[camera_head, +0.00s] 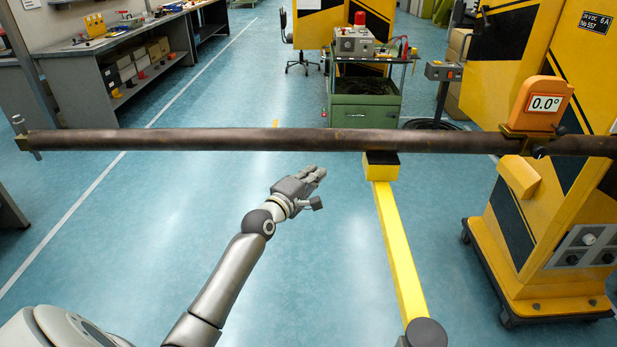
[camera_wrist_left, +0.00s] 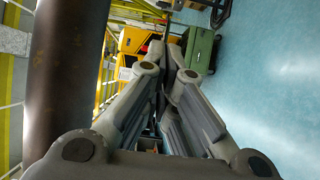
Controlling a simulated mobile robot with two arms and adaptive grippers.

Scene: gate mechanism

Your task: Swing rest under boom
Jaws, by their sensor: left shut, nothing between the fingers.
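The boom (camera_head: 230,139) is a long brown pipe lying level across the head view, from a bracket at its left end to the yellow machine at right. The rest is a yellow bar (camera_head: 402,255) running from a dark round pivot (camera_head: 426,332) to a dark-topped block (camera_head: 381,160) at its far end. That block appears directly beneath the boom; whether they touch I cannot tell. My left gripper (camera_head: 318,174) is shut and empty, just below the boom and left of the bar. In the left wrist view the boom (camera_wrist_left: 62,75) stands at left beside the shut fingers (camera_wrist_left: 168,62). My right gripper is not in view.
An orange display (camera_head: 545,103) reading 0.0° sits at the boom's right end, on the yellow wheeled machine (camera_head: 535,220). A green cart (camera_head: 362,100) stands behind the boom. A workbench (camera_head: 120,60) is at the back left. The blue floor left of the bar is clear.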

